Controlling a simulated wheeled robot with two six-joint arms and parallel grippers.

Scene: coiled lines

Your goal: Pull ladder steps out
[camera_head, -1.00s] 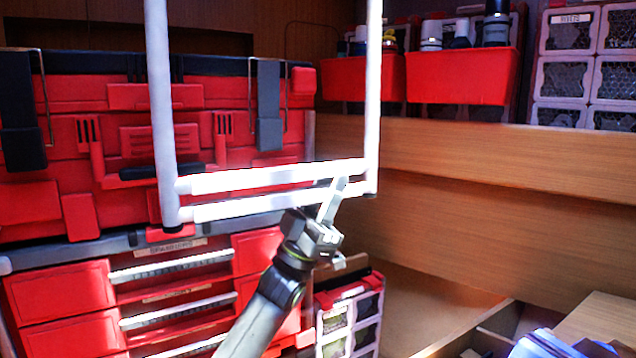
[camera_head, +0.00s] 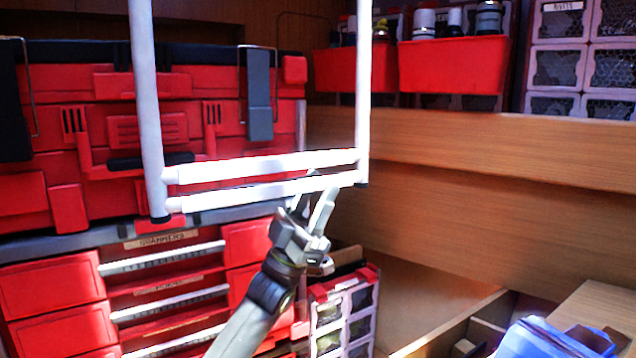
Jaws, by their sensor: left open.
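A white ladder (camera_head: 146,110) hangs in the middle of the view, with two side rails and two steps close together near its lower end. The upper step (camera_head: 265,165) and the lower step (camera_head: 245,192) run between the rails. My left gripper (camera_head: 312,198) is open just under the right part of the lower step, fingers pointing up. Its fingertips reach about the height of the lower step; I cannot tell whether they touch it. Nothing shows between the fingers. My right gripper is not in view.
A red toolbox (camera_head: 150,130) stands behind the ladder, above red drawers (camera_head: 50,285). Red bins (camera_head: 455,65) with bottles sit on a wooden ledge at the upper right. A blue item (camera_head: 545,340) lies at the lower right.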

